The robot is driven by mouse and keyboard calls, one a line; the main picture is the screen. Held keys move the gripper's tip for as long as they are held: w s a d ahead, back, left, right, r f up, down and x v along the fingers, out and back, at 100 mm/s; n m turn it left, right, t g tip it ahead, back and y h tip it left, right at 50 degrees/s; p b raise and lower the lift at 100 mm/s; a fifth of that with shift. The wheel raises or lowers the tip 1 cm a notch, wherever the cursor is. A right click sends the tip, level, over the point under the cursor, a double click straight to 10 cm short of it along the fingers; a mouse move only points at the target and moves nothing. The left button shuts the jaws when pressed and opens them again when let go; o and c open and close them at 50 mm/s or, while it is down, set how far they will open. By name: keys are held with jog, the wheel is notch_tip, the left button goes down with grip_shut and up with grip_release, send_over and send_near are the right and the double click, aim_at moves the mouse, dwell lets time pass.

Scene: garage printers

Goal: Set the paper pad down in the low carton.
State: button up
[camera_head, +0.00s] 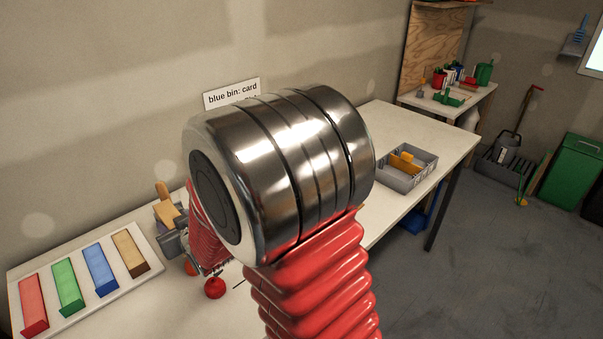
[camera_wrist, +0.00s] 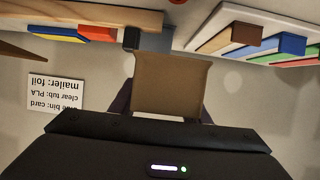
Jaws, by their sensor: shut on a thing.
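My gripper (camera_wrist: 165,110) shows in the wrist view, with dark fingers on both sides of a flat brown rectangular piece. It is shut on this piece, which I take to be the paper pad (camera_wrist: 170,84). The pad is held up in front of the wall, and no surface touches it that I can see. In the head view my own arm covers the middle of the picture and I cannot make out the gripper or the pad for sure. I cannot identify the low carton in either view.
A white board (camera_head: 148,238) with red, green, blue and tan bars lies at the bench's left; it also shows upside down in the wrist view (camera_wrist: 232,15). A grey divided tray (camera_head: 405,180) stands at the bench's right. A red ball (camera_head: 214,288) is near my arm. A wall label (camera_wrist: 55,92) hangs behind.

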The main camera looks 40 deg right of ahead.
jog(key=d+r, duration=0.5)
jog(key=d, duration=0.6)
jog(key=s+d+r, duration=0.2)
jog(key=s+d, duration=0.5)
jog(key=d, duration=0.3)
jog(key=s+d+r, duration=0.2)
jog(key=s+d, duration=0.6)
jog(key=d, duration=0.3)
jog(key=shift+s, duration=0.1)
jog(key=shift+a+f, duration=0.1)
notch_tip(320, 180, down, 10)
jog(key=shift+f, duration=0.15)
dwell(0.4)
